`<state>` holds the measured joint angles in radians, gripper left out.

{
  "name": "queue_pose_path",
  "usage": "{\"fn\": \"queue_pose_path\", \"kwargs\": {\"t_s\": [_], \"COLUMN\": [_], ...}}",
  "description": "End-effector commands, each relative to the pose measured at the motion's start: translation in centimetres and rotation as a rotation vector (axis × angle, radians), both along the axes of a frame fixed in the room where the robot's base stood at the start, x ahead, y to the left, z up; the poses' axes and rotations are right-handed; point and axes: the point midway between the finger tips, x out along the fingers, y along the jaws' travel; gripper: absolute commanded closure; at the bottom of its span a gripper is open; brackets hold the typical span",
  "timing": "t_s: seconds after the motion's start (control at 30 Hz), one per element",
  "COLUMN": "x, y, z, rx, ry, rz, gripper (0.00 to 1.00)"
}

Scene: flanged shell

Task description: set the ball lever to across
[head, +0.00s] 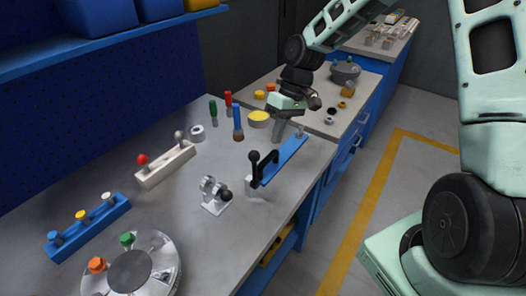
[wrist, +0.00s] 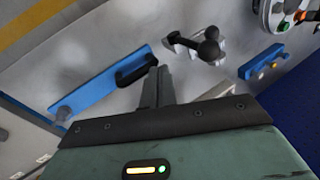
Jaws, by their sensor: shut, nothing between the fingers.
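A dark ball-ended lever (head: 226,195) sits on a small grey bracket on the bench. In the wrist view, dark balls (wrist: 208,50) show beside its light bracket. I cannot tell for certain which one is the ball lever. My gripper (head: 276,139) is shut and empty, fingers down, over the blue plate beyond the black handle. In the wrist view, my gripper's closed fingers (wrist: 160,74) appear close to that handle (wrist: 137,68); contact cannot be told.
A white block with a red ball knob (head: 142,159) stands left of the brackets. A blue block with coloured knobs (head: 88,227) and a round grey flange (head: 131,270) are nearer. Red, green and blue upright handles stand toward the back. Some bench front is clear.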

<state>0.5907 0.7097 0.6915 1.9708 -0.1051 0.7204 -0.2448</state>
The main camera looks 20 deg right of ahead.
Motion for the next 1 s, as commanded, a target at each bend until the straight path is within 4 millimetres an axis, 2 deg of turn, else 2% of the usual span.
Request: {"fn": "queue_pose_path", "kwargs": {"t_s": [0.2, 0.3, 0.5, 1.0], "x": [-0.7, -1.1, -1.7, -1.7], "y": [1.7, 3.3, 5.0, 5.3], "z": [-4.0, -3.5, -3.7, -3.8], "rx": [0.002, 0.0, -0.001, -0.006], "ry": [0.003, 0.0, 0.0, -0.004], "rz": [0.004, 0.005, 0.002, 0.001], "gripper": [1.0, 1.0, 1.0, 1.0]}}
